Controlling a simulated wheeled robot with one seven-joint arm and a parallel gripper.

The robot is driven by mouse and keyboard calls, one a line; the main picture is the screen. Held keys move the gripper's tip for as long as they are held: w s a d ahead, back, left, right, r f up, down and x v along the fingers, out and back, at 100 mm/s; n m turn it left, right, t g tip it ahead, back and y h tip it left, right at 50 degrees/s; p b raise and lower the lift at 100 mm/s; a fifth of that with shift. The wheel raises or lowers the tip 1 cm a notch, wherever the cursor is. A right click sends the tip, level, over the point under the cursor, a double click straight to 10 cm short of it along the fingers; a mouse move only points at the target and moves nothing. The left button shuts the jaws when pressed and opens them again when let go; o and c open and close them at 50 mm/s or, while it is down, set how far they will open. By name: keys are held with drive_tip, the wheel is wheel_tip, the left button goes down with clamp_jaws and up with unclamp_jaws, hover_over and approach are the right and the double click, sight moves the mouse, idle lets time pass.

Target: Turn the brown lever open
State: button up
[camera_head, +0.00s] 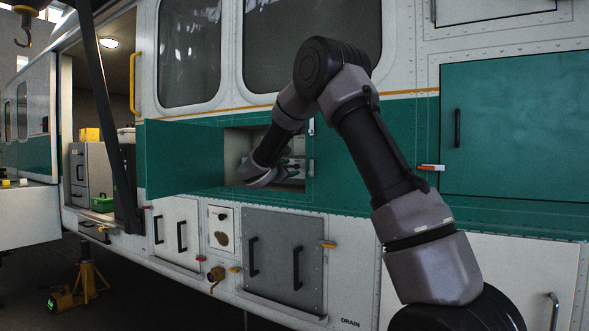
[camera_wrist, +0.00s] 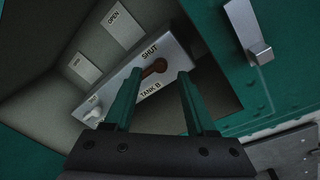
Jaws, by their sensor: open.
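The brown lever (camera_wrist: 153,68) shows in the wrist view, mounted on a grey metal panel (camera_wrist: 122,90) marked "SHUT" and "TANK B". My gripper (camera_wrist: 157,88) is open, and its two green fingers reach toward the panel with the lever between them in the picture. I cannot tell whether either finger touches the lever. In the head view my gripper (camera_head: 280,174) reaches inside the open compartment (camera_head: 234,150) in the vehicle's green side band. The lever cannot be made out there.
A white knob (camera_wrist: 94,116) sits on the same panel. An "OPEN" label (camera_wrist: 117,22) is on the wall behind. The open green door (camera_head: 185,158) stands left of the compartment. A metal latch (camera_wrist: 248,30) is on the right. The compartment's walls enclose my gripper closely.

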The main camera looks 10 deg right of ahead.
sight(296, 167)
drive_tip(key=shift+x, duration=2.05)
clamp_jaws()
drive_tip(key=shift+f, duration=0.1)
drive_tip(key=shift+s+f, duration=0.1)
drive_tip(key=shift+f, duration=0.1)
